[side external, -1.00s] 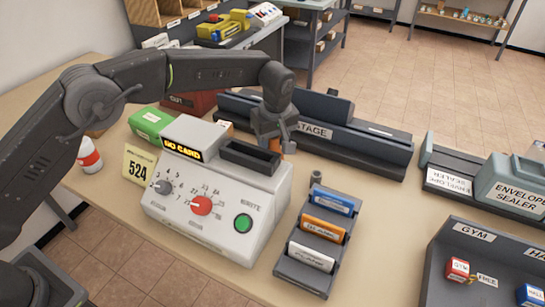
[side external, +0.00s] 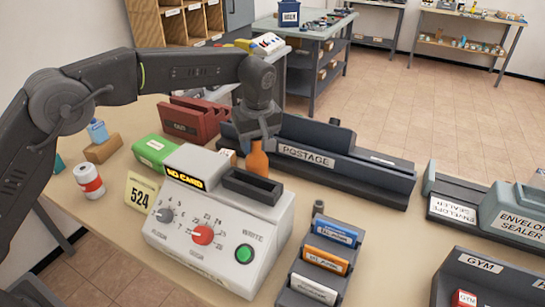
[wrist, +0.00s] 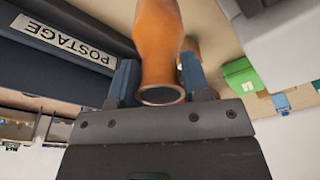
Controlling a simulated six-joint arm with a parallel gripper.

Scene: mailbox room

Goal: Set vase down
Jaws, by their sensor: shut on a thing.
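An orange-brown vase (side external: 257,158) shows in the side external view behind the card machine, in front of the postage machine. The machine hides its lower part, so I cannot tell whether its base touches the table. My gripper (side external: 258,142) comes down from above and is shut on the vase near its top. In the wrist view the vase (wrist: 160,45) sits between the two blue-grey fingers of my gripper (wrist: 160,85), with its open rim toward the palm.
The white card machine (side external: 215,220) stands close in front. The dark postage machine (side external: 320,150) runs behind. A green box (side external: 154,150) and a red rack (side external: 190,118) are to the left. A card rack (side external: 322,262) stands at the right front.

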